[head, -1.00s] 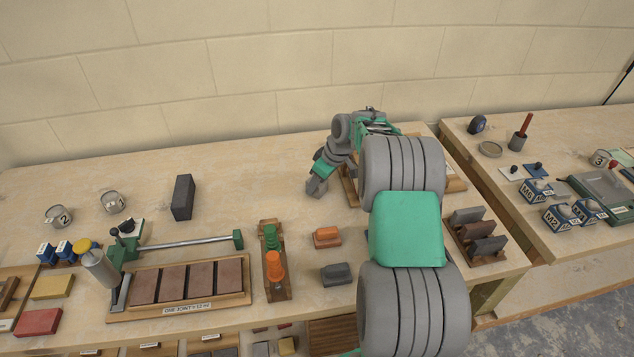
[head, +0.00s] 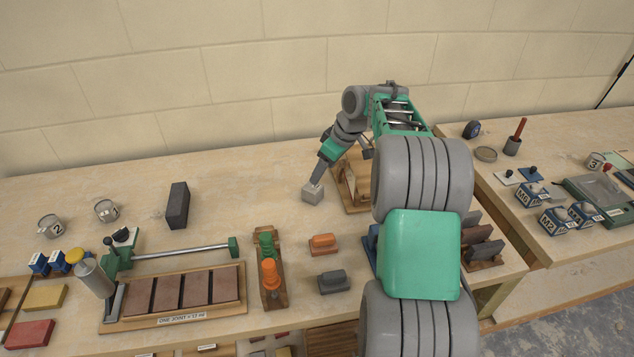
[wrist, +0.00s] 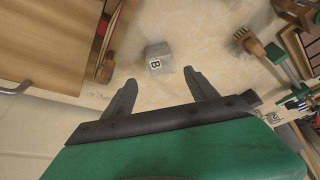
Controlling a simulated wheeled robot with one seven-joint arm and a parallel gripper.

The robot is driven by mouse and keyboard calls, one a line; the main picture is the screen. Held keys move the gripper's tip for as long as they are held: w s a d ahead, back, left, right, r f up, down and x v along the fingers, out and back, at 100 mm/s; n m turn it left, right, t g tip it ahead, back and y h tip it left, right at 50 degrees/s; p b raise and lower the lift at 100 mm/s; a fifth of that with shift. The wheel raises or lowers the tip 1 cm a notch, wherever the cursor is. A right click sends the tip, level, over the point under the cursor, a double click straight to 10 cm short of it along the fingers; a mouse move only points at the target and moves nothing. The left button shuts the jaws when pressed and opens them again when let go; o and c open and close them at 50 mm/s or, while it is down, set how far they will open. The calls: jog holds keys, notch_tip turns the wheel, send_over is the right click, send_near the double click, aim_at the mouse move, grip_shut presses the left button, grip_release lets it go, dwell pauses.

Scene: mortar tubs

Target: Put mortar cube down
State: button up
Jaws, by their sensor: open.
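The mortar cube is a small grey block (head: 312,193) on the bench top, left of a wooden stand. In the wrist view the cube (wrist: 158,57) shows a white label with the letter B and lies beyond the fingertips. My gripper (wrist: 158,82) is open, with bare bench between its two dark fingers and nothing held. In the head view my gripper (head: 317,181) points down just above the cube; whether it touches the cube cannot be told there, but the wrist view shows a gap.
The wooden stand (head: 352,183) is close to the right of the cube. An orange float (head: 323,244) and a grey float (head: 332,281) lie nearer the front. A dark block (head: 178,205) stands to the left, with clear bench between it and the cube.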

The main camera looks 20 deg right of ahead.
jog(key=s+a+r+m, duration=0.3)
jog(key=s+a+r, duration=0.3)
jog(key=s+a, duration=0.35)
jog(key=s+a+f+m+h, duration=0.1)
jog(key=s+a+f, duration=0.1)
jog(key=s, duration=0.6)
jog(key=s+a+f+m+h, duration=0.1)
jog(key=s+a, duration=0.3)
jog(key=s, duration=0.5)
jog(key=shift+f+m, duration=0.7)
jog(key=shift+m, duration=0.1)
jog(key=shift+s+a, duration=0.15)
jog(key=shift+a, duration=0.05)
